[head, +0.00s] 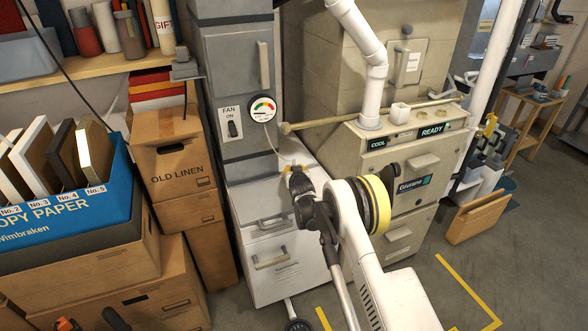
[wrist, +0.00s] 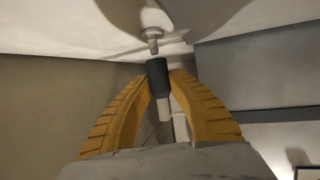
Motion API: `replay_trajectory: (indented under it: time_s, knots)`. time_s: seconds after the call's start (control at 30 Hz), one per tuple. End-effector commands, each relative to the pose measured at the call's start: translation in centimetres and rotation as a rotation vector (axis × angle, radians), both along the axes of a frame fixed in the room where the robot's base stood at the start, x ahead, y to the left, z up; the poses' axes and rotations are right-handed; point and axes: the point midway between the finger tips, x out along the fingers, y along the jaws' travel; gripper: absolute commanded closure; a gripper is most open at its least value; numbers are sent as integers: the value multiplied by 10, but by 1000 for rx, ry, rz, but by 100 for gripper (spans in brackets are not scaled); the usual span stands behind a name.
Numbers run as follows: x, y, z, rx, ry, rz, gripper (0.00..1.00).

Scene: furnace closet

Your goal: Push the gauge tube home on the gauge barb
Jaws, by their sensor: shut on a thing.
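In the wrist view, my gripper (wrist: 163,82) has its two ribbed orange fingers closed on the gauge tube, a pale tube (wrist: 165,106) with a dark sleeve (wrist: 157,68) at its end. The gauge barb (wrist: 152,38), a small grey stub on a round base, is just beyond the sleeve. The sleeve's mouth points at the barb and appears slightly short of its tip, a little to the right. In the head view, my gripper (head: 294,169) is above the white cabinet, below the round gauge (head: 263,108). A thin pale line runs from the gauge toward it. The barb is too small to make out there.
The grey column with the fan switch (head: 232,123) stands behind and left of my gripper. The beige furnace (head: 398,175) with a pipe (head: 360,40) is to the right. Cardboard boxes (head: 178,165) crowd the left. Grey floor is open at lower right.

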Motion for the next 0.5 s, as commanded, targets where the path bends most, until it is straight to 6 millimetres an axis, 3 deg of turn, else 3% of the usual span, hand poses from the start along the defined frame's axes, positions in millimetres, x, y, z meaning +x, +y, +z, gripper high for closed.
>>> replay_trajectory:
  time_s: [0.5]
  knots:
    - [0,0,-13,0,0,0,100]
